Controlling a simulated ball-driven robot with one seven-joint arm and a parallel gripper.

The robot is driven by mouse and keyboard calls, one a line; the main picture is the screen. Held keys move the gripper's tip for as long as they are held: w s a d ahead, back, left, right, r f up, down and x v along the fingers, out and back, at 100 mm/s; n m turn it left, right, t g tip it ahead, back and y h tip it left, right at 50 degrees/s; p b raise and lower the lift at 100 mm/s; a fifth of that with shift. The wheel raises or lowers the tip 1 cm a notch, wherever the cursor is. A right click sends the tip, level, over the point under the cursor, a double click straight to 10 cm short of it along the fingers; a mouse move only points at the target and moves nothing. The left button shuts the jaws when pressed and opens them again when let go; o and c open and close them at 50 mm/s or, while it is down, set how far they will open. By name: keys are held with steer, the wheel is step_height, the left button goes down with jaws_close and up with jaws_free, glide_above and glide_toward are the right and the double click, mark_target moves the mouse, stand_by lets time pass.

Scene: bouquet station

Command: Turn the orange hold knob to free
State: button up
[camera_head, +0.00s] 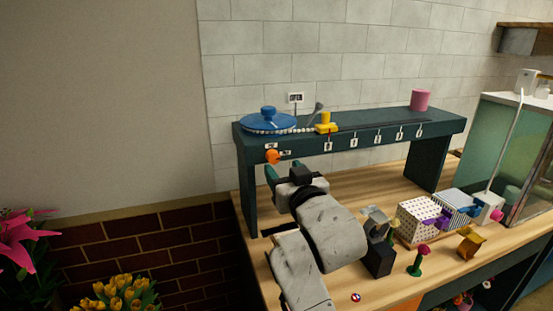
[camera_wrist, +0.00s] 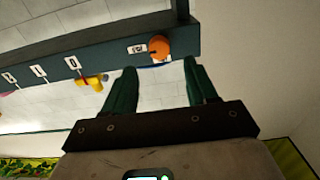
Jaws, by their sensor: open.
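The orange hold knob (camera_head: 272,156) sits on the front face of the dark green shelf unit (camera_head: 300,146), at its left end, with small white labels beside it. In the wrist view the orange knob (camera_wrist: 158,47) shows ahead of my gripper (camera_wrist: 157,68), between the lines of its two green fingers. The fingers are apart with nothing between them. In the head view my gripper (camera_head: 273,172) is just below the knob, and my arm hides part of the space under the shelf. I cannot tell from these views whether a finger touches the knob.
A yellow piece (camera_head: 326,124) and a blue round lid-like thing (camera_head: 268,120) are on the shelf top, with a pink cylinder (camera_head: 420,100) at right. Patterned boxes (camera_head: 420,220) and a flower (camera_head: 421,258) stand on the wooden counter (camera_head: 385,192). Flowers stand at lower left.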

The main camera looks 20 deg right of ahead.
mark_target(275, 158)
steer(key=shift+w+p, duration=0.3)
steer(key=shift+w, duration=2.6)
steer(key=shift+c, duration=0.5)
steer(key=c, duration=0.9)
steer(key=shift+c, duration=0.2)
